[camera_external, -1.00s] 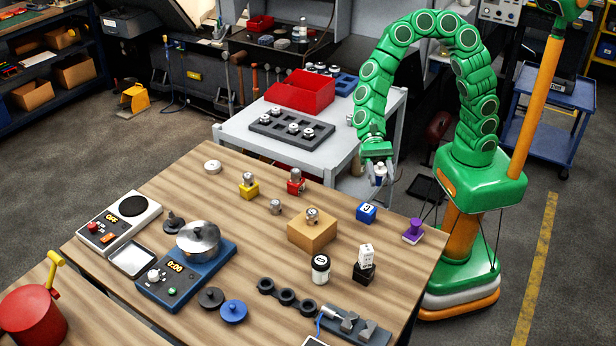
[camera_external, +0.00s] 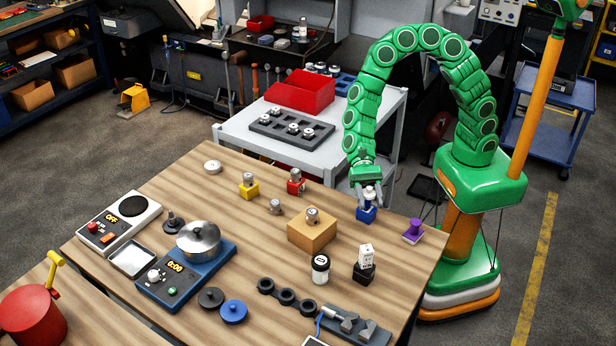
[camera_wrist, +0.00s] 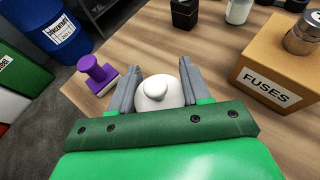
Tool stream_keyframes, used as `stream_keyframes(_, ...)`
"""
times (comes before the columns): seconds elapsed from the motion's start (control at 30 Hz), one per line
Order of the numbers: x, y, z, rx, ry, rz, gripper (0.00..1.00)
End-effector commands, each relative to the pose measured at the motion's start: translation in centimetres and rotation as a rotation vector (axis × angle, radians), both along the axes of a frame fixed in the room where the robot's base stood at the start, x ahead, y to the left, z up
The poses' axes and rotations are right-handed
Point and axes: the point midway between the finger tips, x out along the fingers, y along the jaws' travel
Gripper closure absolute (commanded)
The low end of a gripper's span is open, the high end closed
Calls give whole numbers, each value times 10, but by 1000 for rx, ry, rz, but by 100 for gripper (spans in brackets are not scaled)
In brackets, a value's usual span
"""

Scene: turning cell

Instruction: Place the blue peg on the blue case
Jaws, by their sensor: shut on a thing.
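My gripper (camera_external: 367,198) is shut on the blue peg (camera_external: 369,191). Its pale, knobbed top (camera_wrist: 156,90) shows between the two grey fingers in the wrist view; its lower part is hidden there. In the external view the peg looks upright, directly over the blue case (camera_external: 366,214), a small blue cube on the wooden table's far right part. The fingers reach down close to the case. Whether the peg touches it is too small to tell. The case is hidden in the wrist view.
The cardboard fuses box (camera_external: 311,234) with a metal knobbed piece on top stands left of the case. A purple stamp-like piece (camera_external: 412,231) is to its right. Red (camera_external: 296,187) and yellow (camera_external: 249,190) cases bearing metal pegs stand farther left. A black block (camera_external: 364,271) is nearer the camera.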

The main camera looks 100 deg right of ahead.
Motion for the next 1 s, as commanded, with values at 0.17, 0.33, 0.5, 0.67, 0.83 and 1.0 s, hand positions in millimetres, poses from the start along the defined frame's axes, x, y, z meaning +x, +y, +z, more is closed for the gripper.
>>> stream_keyframes(0.17,0,0,-2,0,-2,0,91)
stream_keyframes(0.33,0,0,-3,0,-2,0,91)
stream_keyframes(0.5,0,0,-5,0,-2,0,42)
stream_keyframes(0.67,0,0,-5,0,-2,0,28)
stream_keyframes(0.83,0,0,-5,-1,-2,0,28)
stream_keyframes(1.0,0,-1,-1,-1,-2,-1,28)
